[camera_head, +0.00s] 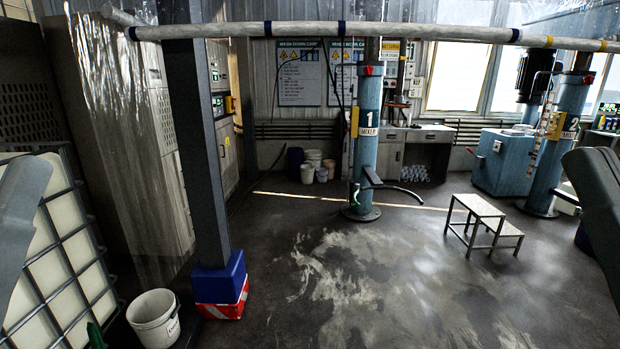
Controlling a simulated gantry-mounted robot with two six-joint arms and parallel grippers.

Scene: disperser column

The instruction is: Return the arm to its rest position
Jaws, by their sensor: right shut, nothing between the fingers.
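My right arm (597,195) shows as a dark grey form at the right edge, in front of the floor and the second mixer column. Its gripper is shut and empty, though the fingertips cannot be made out clearly. A grey part of my left arm (18,225) shows at the left edge, in front of the caged white tank. The left gripper is outside the picture. Neither visible arm part appears to touch anything.
A blue mixer column marked 1 (368,130) stands mid-room, and mixer column 2 (563,130) stands right. A step stool (478,208), a grey post (200,150), a white bucket (154,317) and a caged tank (60,262) stand around. The middle floor is clear.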

